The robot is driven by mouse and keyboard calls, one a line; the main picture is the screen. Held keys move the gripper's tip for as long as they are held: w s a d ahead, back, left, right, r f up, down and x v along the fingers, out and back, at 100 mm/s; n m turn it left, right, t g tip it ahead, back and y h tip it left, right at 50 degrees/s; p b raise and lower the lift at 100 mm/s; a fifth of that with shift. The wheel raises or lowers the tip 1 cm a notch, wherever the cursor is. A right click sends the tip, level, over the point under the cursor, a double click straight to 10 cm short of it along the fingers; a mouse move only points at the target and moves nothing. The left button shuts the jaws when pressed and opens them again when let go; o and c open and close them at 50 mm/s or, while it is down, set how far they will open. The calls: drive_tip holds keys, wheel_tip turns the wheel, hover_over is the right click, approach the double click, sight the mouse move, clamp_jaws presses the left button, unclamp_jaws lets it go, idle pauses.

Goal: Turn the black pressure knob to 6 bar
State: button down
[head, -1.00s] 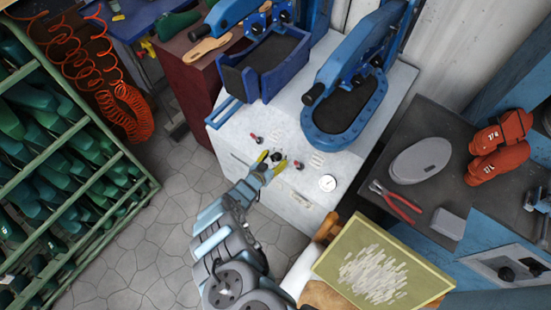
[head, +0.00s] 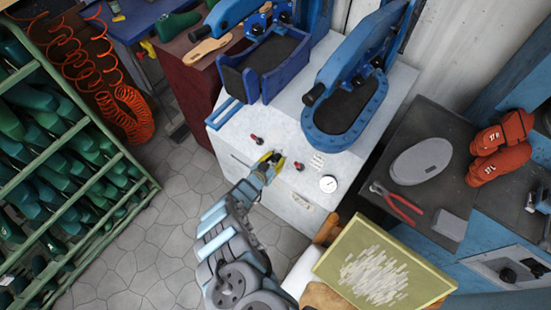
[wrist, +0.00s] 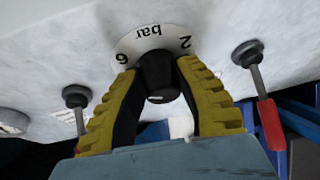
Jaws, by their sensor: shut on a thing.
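The black pressure knob (wrist: 157,75) sits on the front of the white press cabinet (head: 235,130). In the wrist view a pale dial plate (wrist: 125,42) shows behind it, with "bar", a 2 and a 6, upside down. A small white mark shows on the knob's face near its lower edge. My gripper (wrist: 160,88) has its yellow-and-black fingers on both sides of the knob and is shut on it. In the head view my gripper (head: 270,160) hides most of the knob.
Two levers flank the knob, one with a red grip (wrist: 270,122). A round gauge (head: 328,184) is to the right on the cabinet. Blue presses (head: 345,105) stand above. A tray of pale strips (head: 400,240) is at lower right, a green rack (head: 70,170) at left.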

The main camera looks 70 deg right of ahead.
drive_tip(key=shift+f+m+b, duration=0.1)
drive_tip(key=shift+m+b, duration=0.3)
drive_tip(key=shift+b, duration=0.35)
drive_tip(key=c, duration=0.7)
unclamp_jaws()
drive_tip(key=shift+o, duration=0.2)
drive_tip(key=shift+w+a+r, duration=0.15)
drive_tip(key=shift+a+r, duration=0.25)
drive_tip(key=shift+a, duration=0.2)
drive_tip(key=v, duration=1)
drive_tip(key=shift+a, duration=0.25)
